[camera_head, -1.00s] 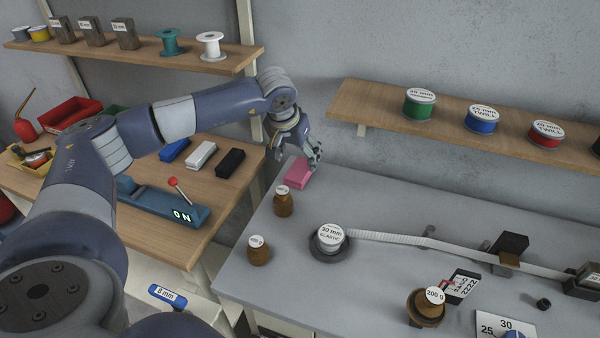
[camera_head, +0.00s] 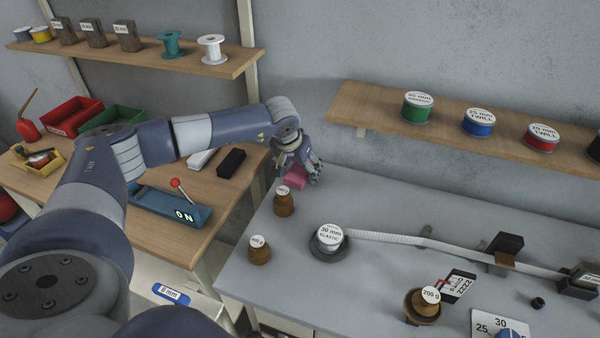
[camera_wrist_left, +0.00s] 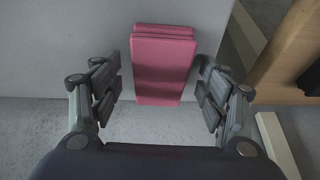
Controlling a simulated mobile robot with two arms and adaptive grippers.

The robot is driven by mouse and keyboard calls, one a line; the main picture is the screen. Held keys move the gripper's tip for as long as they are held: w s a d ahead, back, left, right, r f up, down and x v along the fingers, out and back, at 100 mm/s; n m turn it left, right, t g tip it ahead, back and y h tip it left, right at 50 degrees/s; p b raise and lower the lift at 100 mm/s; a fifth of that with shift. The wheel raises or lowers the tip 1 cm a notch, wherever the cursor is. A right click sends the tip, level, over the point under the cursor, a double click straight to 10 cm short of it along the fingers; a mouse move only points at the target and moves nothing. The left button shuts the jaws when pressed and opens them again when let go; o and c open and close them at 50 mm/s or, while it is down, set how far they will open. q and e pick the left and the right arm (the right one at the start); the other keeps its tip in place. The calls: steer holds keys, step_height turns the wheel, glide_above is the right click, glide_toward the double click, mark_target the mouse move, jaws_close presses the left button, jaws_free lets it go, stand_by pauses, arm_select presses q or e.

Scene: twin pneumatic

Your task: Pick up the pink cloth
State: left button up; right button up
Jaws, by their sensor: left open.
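The pink cloth (camera_head: 295,178) is a folded block at the far left of the grey table, partly hidden by my left gripper in the head view. In the left wrist view the pink cloth (camera_wrist_left: 163,72) lies between and beyond the two fingers. My left gripper (camera_head: 303,178) is open and empty over the cloth. In the left wrist view its fingers (camera_wrist_left: 160,97) stand one on each side of the cloth, with a gap on both sides. My right gripper is not in view.
A brown weight (camera_head: 284,202) stands just in front of the cloth, with another weight (camera_head: 260,250) nearer. An elastic reel (camera_head: 329,240) sits to the right. A wooden bench (camera_head: 215,185) adjoins on the left. A shelf with spools (camera_head: 440,125) hangs at the back right.

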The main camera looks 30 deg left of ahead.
arm_select(q)
steer(key=shift+f, duration=0.2)
stand_by(0.4)
steer(key=shift+s, duration=0.1)
steer(key=c, duration=1.1)
